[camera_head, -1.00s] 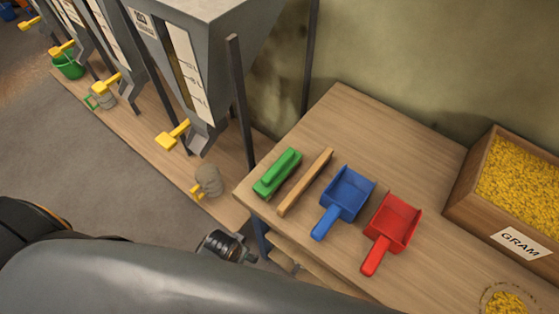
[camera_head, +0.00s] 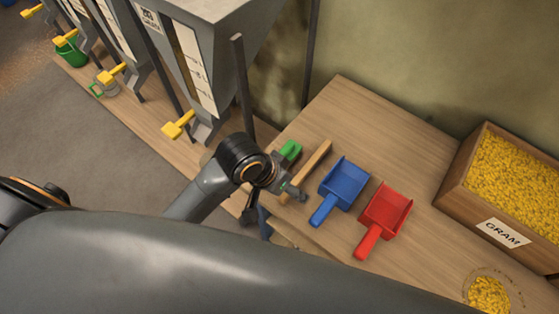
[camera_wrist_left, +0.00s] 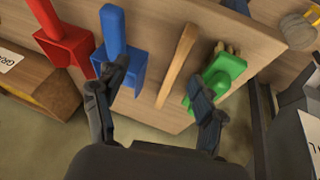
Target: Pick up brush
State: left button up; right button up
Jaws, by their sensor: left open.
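The green brush (camera_head: 290,150) lies on the left end of the wooden bench, mostly hidden by my left wrist in the head view. The left wrist view shows it more fully (camera_wrist_left: 217,73), with tan bristles at its far end. My left gripper (camera_head: 292,190) is over the bench's left edge, near the wooden stick. In the left wrist view its fingers (camera_wrist_left: 158,80) are spread and empty. One finger overlaps the blue scoop and the other overlaps the brush's near side; I cannot tell the height gap. My right gripper is not in view.
A wooden stick (camera_head: 308,170) lies beside the brush, then a blue scoop (camera_head: 345,182) and a red scoop (camera_head: 386,207). A wooden box of yellow grain (camera_head: 516,185) stands at right. Grey hoppers (camera_head: 205,50) and a dark post (camera_head: 242,85) stand left of the bench.

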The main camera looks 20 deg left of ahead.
pick_arm(q)
jog(key=w+d+r+m+g, duration=0.1)
jog(key=w+d+r, duration=0.1)
jog(key=w, duration=0.2)
jog(key=n+g+y, duration=0.1)
jog(key=g+y, duration=0.1)
jog(key=y, duration=0.1)
send_near(291, 150)
jog(key=s, duration=0.3)
jog(key=shift+a+f, duration=0.25)
jog(key=shift+f, duration=0.1)
jog(key=shift+w+a+y, duration=0.15)
jog(key=shift+a+y, duration=0.2)
jog(key=shift+y, duration=0.05)
notch_tip(291, 150, down, 8)
jog(key=shift+p, duration=0.55)
jog(key=f, duration=0.2)
jog(key=f+p, duration=0.1)
jog(key=f, duration=0.2)
jog(key=shift+a, duration=0.2)
jog(key=shift+f, duration=0.2)
jog(key=c, duration=1.1)
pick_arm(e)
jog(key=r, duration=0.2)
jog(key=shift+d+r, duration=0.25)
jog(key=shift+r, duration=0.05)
